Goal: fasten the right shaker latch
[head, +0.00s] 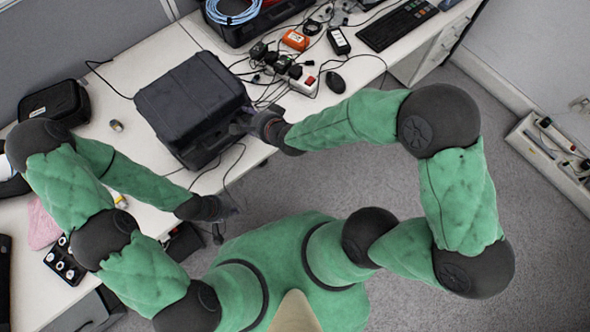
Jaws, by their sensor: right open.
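A black hard case (190,100), which I take to be the shaker, stands on the white table near its front edge with its lid down. I cannot make out its latches at this size. My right gripper (240,124) is open at the case's right front corner, very close to it; I cannot tell whether it touches. My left gripper (228,214) is below the case in the picture, past the table's front edge and apart from the case. Its fingers are small and dark, so its opening is unclear.
Cables, black adapters, a power strip (303,80), an orange device (296,40) and a mouse (335,82) crowd the table right of the case. A keyboard (397,24) lies farther right. A black pouch (54,101) is at the left. Table between pouch and case is mostly clear.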

